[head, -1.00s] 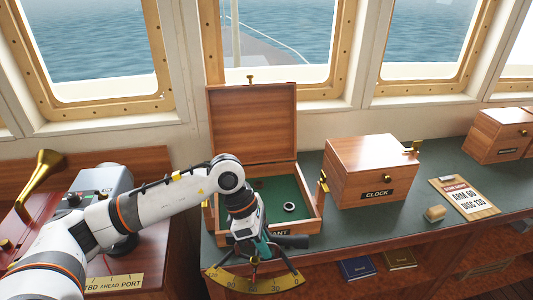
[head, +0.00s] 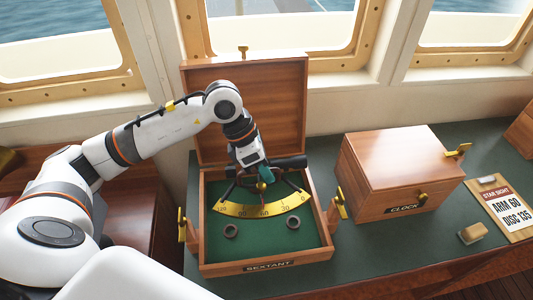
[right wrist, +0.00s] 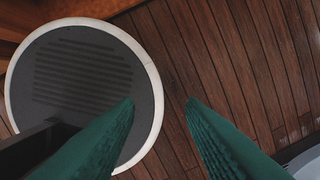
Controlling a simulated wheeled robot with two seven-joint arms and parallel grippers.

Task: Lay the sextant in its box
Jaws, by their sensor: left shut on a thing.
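The sextant (head: 262,209), with a brass arc scale and dark frame, is in the head view over the open sextant box (head: 266,265). My left gripper (head: 264,176) is shut on it near its top, at the dark telescope tube. The arc overlaps the green-lined floor of the box; I cannot tell whether it touches the floor. The box's wooden lid (head: 247,105) stands open at the back. Two dark rings show on the lining below the arc.
A closed wooden box labelled clock (head: 400,182) stands to the right. Brass latches (head: 340,203) stick out at the sextant box's sides. Green counter is free between the boxes.

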